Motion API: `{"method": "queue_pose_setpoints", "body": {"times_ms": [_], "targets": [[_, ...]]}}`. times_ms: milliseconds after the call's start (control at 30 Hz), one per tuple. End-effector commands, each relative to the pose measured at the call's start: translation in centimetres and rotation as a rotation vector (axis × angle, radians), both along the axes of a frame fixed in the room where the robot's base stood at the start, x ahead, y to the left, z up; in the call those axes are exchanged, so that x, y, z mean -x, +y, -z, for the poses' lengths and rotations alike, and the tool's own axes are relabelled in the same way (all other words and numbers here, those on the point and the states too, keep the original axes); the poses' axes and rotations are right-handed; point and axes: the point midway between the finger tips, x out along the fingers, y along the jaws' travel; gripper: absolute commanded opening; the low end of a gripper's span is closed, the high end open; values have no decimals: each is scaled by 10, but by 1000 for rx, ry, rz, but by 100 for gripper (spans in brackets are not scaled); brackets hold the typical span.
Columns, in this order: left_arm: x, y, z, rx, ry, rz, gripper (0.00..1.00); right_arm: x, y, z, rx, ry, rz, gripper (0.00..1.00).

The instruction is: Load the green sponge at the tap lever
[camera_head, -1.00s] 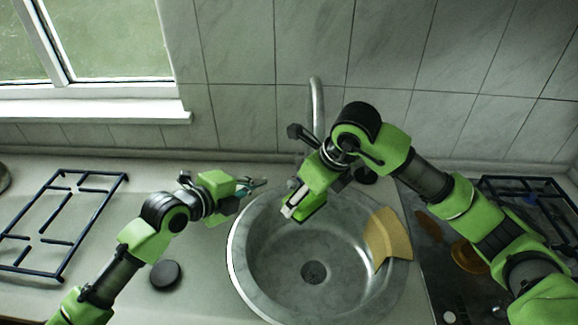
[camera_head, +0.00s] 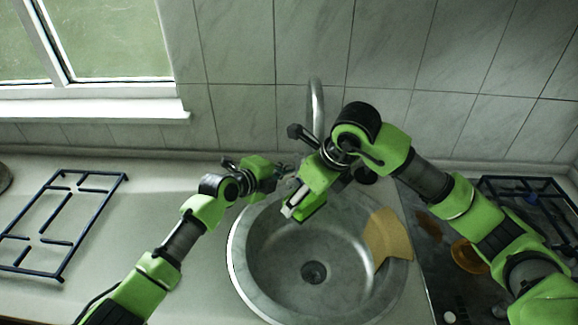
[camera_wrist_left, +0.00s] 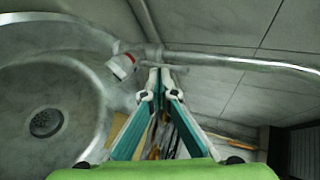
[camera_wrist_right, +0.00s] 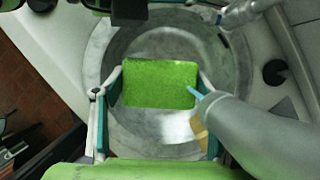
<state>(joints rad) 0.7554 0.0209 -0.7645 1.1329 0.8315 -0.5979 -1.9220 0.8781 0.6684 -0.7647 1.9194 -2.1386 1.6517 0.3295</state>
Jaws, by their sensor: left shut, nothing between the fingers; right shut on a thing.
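The green sponge (camera_wrist_right: 160,72) sits between the fingers of my right gripper (camera_wrist_right: 161,90), which is shut on it over the sink basin. In the head view the sponge cannot be told apart from my green wrist. The metal tap (camera_head: 316,110) rises behind the sink, and its pipe (camera_wrist_left: 240,62) crosses the left wrist view. A pale cylindrical end with a red mark (camera_wrist_left: 122,66), perhaps the tap lever, lies just left of my left fingertips. My left gripper (camera_head: 286,168) is shut and empty, close to the tap and left of my right wrist.
The round sink (camera_head: 237,262) has a drain (camera_head: 313,272) and an open basin floor. A tan cloth (camera_head: 388,238) lies over its right rim. Hob grates stand at left (camera_head: 62,220) and right (camera_head: 520,185). The tiled wall (camera_head: 240,60) closes off the back.

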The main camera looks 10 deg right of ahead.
Motion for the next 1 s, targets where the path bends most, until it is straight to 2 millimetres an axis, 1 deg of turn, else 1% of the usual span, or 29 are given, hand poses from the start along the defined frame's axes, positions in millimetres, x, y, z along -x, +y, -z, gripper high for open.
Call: {"method": "queue_pose_setpoints", "body": {"times_ms": [33,200,567,800,1000], "targets": [[-3,-4,-2,2,-1,0,0,0,0,0,0,0,0,48],[-7,-8,-2,1,0,0,0,0,0,0,0,0,0,48],[-8,-9,-2,0,0,0,0,0,0,0,0,0,0,48],[-17,-21,-8,-50,38,2,0,0,0,0,0,0,0,48],[-22,-26,-8,-56,45,-1,0,0,0,0,0,0,0,48]]}}
